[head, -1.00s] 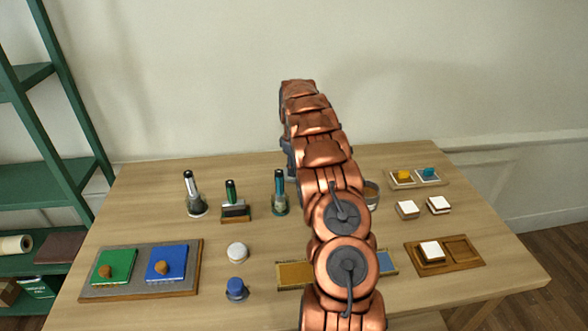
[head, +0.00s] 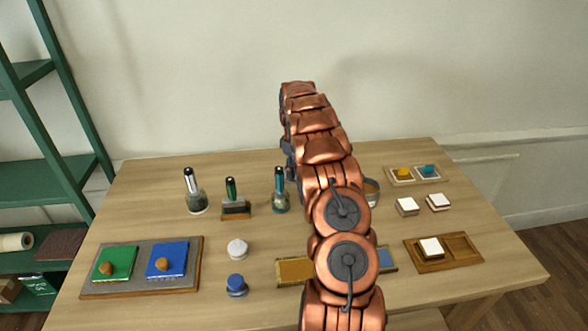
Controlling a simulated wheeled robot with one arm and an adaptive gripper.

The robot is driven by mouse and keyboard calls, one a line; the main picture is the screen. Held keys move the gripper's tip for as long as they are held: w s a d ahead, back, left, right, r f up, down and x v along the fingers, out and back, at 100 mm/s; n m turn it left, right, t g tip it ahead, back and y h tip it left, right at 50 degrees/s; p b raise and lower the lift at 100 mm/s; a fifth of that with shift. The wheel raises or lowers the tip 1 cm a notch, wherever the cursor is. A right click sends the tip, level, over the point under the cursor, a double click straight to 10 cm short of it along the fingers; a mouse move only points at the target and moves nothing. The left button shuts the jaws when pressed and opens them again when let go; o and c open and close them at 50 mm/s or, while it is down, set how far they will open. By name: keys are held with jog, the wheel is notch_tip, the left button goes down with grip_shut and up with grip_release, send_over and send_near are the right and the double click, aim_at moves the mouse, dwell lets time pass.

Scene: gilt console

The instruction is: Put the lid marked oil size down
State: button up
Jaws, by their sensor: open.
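I cannot read any marking, so I cannot tell which piece is the lid marked oil size. Two small round knob-like pieces stand front left of centre: a white one (head: 237,249) and a blue one (head: 236,286). A grey part of my gripper (head: 289,158) shows at the left edge of my copper arm, at the back of the table. Its fingertips are hidden behind the arm. I see nothing held. A round pot (head: 372,192) is half hidden at the arm's right.
Several bottles (head: 279,197) stand at back left. A grey board (head: 130,283) carries green and blue blocks. A gold-and-blue panel (head: 294,271) lies partly under my arm. A wooden tray (head: 462,248), white blocks (head: 407,206) and a small tray (head: 415,181) sit right.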

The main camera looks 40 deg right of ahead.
notch_tip(320, 180, up, 12)
jog(key=b, duration=0.3)
jog(key=shift+b, duration=0.3)
jog(key=shift+r, duration=0.1)
jog(key=s+a+r+m, duration=0.1)
jog(key=s+a+r, duration=0.2)
jog(key=a, duration=0.6)
jog(key=s+a+r+g, duration=0.1)
jog(key=s+a+r, duration=0.2)
jog(key=a, duration=0.6)
jog(key=s+a+r+m, duration=0.1)
jog(key=s+a+r, duration=0.2)
jog(key=a, duration=0.6)
jog(key=s+a+f, duration=0.2)
jog(key=s+a, duration=0.3)
jog(key=s, duration=0.4)
jog(key=s+a+f+m, duration=0.1)
jog(key=s+a+f, duration=0.2)
jog(key=s+a, duration=0.3)
jog(key=s+a+f, duration=0.3)
jog(key=s+a, duration=0.3)
jog(key=s, duration=0.8)
jog(key=shift+s+g, duration=0.25)
jog(key=shift+g, duration=0.15)
